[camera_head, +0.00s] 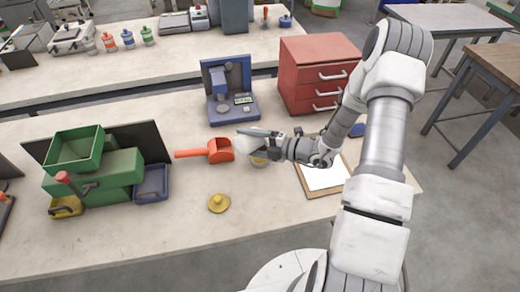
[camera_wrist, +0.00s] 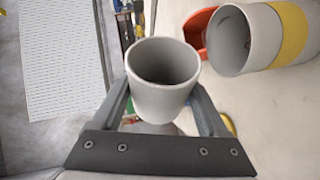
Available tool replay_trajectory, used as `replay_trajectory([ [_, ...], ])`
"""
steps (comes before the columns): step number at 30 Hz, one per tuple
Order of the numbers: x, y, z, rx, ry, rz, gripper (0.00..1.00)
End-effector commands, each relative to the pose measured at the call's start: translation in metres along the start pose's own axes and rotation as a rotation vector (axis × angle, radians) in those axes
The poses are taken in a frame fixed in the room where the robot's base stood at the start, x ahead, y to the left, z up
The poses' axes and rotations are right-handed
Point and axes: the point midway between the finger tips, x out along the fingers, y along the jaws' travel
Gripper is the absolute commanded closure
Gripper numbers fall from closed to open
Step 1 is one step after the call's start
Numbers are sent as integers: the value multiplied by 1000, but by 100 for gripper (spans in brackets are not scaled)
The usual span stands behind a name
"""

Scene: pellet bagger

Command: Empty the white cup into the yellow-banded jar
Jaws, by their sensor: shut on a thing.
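My gripper (camera_wrist: 162,98) is shut on the white cup (camera_wrist: 160,103), with one finger on each side of it in the wrist view. The cup's inside looks bare grey where it shows. The yellow-banded jar (camera_wrist: 291,36) is at the upper right of that view, its open mouth facing left, so the cup looks strongly tilted relative to it. Cup and jar appear apart there. In the head view my gripper (camera_head: 258,138) holds the cup (camera_head: 243,144) just above the jar (camera_head: 260,161), which is partly hidden. Pellets cannot be made out.
A red scoop (camera_head: 219,151) lies left of the jar. A yellow knobbed lid (camera_head: 218,203) lies in front. A clipboard (camera_head: 323,180) is to the right, a blue device (camera_head: 232,105) behind, and a green machine (camera_head: 105,175) at left.

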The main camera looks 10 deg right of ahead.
Motion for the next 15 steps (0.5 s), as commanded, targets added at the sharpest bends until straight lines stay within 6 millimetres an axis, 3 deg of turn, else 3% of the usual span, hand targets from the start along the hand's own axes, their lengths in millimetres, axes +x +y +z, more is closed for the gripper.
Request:
replay_trajectory([
  [12,0,8,-5,-114,-33,-46,84],
  [15,2,1,-5,-174,-50,-71,84],
])
